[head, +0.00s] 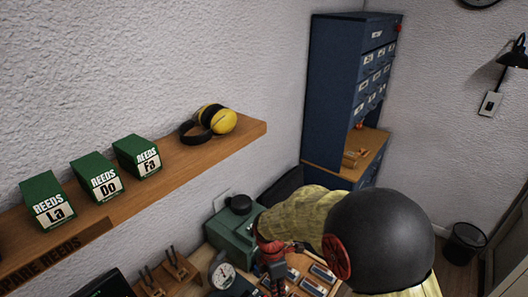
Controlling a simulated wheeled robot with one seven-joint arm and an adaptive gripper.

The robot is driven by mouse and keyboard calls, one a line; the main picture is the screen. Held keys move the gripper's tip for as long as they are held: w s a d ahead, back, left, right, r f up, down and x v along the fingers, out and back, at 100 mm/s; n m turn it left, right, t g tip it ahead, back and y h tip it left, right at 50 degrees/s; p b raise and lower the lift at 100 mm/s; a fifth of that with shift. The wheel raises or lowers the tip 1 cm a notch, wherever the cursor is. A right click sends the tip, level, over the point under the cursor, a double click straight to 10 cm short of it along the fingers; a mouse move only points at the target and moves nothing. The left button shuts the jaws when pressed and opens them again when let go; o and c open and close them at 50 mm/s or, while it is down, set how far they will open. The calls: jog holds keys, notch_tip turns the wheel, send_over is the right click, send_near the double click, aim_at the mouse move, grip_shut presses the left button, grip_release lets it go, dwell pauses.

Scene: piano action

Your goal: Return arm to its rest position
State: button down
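My arm reaches in from the lower right of the head view, with a yellow cloth-like sleeve and a large black rounded joint with a red disc. My gripper (274,272) appears as a red and dark part at the arm's far end, low over the workbench. Its fingertips are too small and too dark to make out, so I cannot tell whether it is open or holds anything. It is close to a green box-shaped machine (228,238) and a round dial gauge (222,275). The arm hides part of the bench.
A wooden shelf (190,165) on the left wall bears green reed boxes (101,178) and yellow ear defenders (216,120). A tray of metal-topped pieces (312,282) lies beside the gripper. A blue drawer cabinet (338,90) stands behind. A waste bin (464,243) is at right.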

jog(key=s+d+r+m+t+b, duration=0.3)
jog(key=s+d+r+m+b, duration=0.3)
jog(key=m, duration=0.5)
jog(key=s+d+r+m+t+y+b, duration=0.1)
jog(key=s+d+r+m+t+b, duration=0.3)
jog(key=s+d+r+m+b, duration=0.2)
jog(key=s+d+m+b, duration=0.2)
jog(key=s+m, duration=0.2)
jog(key=shift+s+d+r+m+b, duration=0.35)
jog(key=shift+d+m+b, duration=0.05)
